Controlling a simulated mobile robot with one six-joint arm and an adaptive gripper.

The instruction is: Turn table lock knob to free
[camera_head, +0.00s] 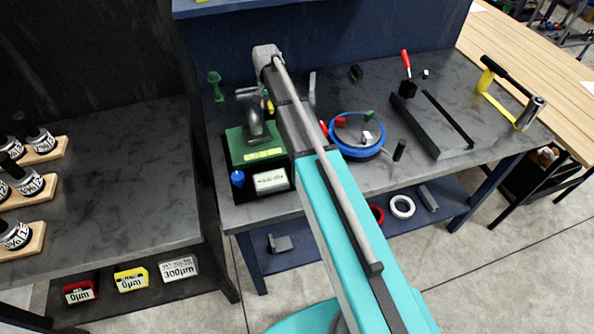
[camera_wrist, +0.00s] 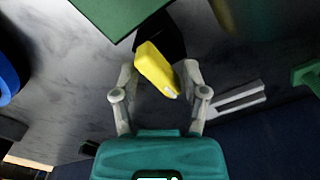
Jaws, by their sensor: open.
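The yellow lock knob (camera_wrist: 157,70) shows in the wrist view as a tilted bar in front of a black part, near the edge of the green table (camera_wrist: 115,12). My gripper (camera_wrist: 159,78) is open, with one finger on each side of the knob. A gap shows beside the knob; I cannot tell its depth relative to the fingertips. In the head view the positioner's green table (camera_head: 240,151) lies left of my arm. A small yellow piece (camera_head: 269,107) beside it appears to be the knob.
A blue-rimmed round plate (camera_head: 341,148) carrying small parts stands to the right. A green upright piece (camera_head: 214,84) stands at the back left. A dark channel (camera_head: 432,125) lies further right. The blue back wall (camera_head: 330,40) is close behind.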

